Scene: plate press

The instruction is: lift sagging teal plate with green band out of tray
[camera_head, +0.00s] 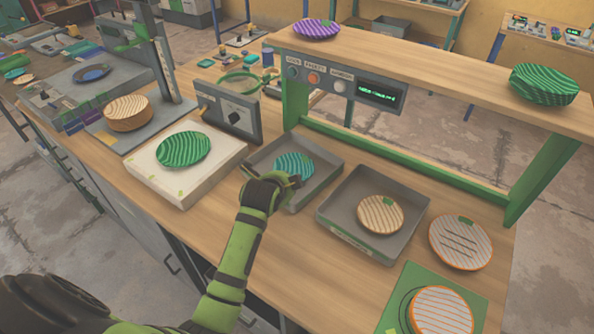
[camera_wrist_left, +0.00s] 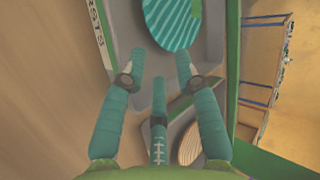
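The teal striped plate (camera_head: 294,165) lies in a shallow grey tray (camera_head: 324,157) at the middle of the bench. It also shows at the top of the left wrist view (camera_wrist_left: 180,22). My left gripper (camera_head: 276,184) is at the tray's near left side, close to the plate's near edge. In the left wrist view its fingers (camera_wrist_left: 160,60) are spread, with the plate just beyond the tips and nothing held. Whether a fingertip touches the plate cannot be told. My right gripper is not in view.
A second grey tray (camera_head: 346,192) holds a beige plate (camera_head: 381,214). A white block (camera_head: 178,190) carries a green plate (camera_head: 183,149) to the left. A grey control box (camera_head: 232,116) stands behind. A wooden shelf (camera_head: 440,78) overhangs the back. Bare bench lies in front.

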